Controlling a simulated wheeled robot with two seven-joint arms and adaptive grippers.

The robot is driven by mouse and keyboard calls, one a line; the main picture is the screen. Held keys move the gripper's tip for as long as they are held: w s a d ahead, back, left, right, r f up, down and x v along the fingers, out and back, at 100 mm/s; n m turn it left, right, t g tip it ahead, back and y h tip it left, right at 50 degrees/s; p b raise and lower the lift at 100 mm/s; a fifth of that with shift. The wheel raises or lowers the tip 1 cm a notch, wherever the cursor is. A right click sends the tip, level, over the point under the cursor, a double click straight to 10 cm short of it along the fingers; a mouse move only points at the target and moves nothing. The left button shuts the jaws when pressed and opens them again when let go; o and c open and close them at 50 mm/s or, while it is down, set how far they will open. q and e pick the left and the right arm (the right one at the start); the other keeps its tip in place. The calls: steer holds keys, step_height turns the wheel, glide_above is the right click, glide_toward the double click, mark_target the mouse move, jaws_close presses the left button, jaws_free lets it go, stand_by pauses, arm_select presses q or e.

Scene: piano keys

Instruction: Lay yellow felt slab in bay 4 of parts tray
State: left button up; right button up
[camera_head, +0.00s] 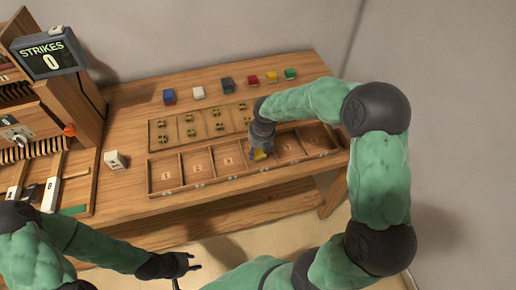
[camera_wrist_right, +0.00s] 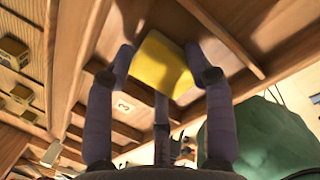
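The yellow felt slab (camera_head: 260,154) is at the fourth bay from the left of the wooden parts tray (camera_head: 205,186). In the right wrist view the slab (camera_wrist_right: 161,66) lies between the fingers of my right gripper (camera_wrist_right: 160,62), which appear to touch its two sides. In the head view my right gripper (camera_head: 260,146) points down into that bay and hides part of the slab. I cannot tell whether the slab touches the bay floor. My left gripper (camera_head: 193,264) is open and empty, low in front of the table.
Several coloured blocks, including a blue one (camera_head: 168,97) and a green one (camera_head: 290,74), stand along the back. A strikes display (camera_head: 50,58) stands at far left.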

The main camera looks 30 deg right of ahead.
mark_target(261, 153)
steer(key=o, duration=0.4)
steer(key=shift+c, duration=0.2)
step_height(261, 153, up, 12)
steer(key=s+p, duration=0.2)
steer(key=p, duration=0.2)
steer(key=shift+d, duration=0.2)
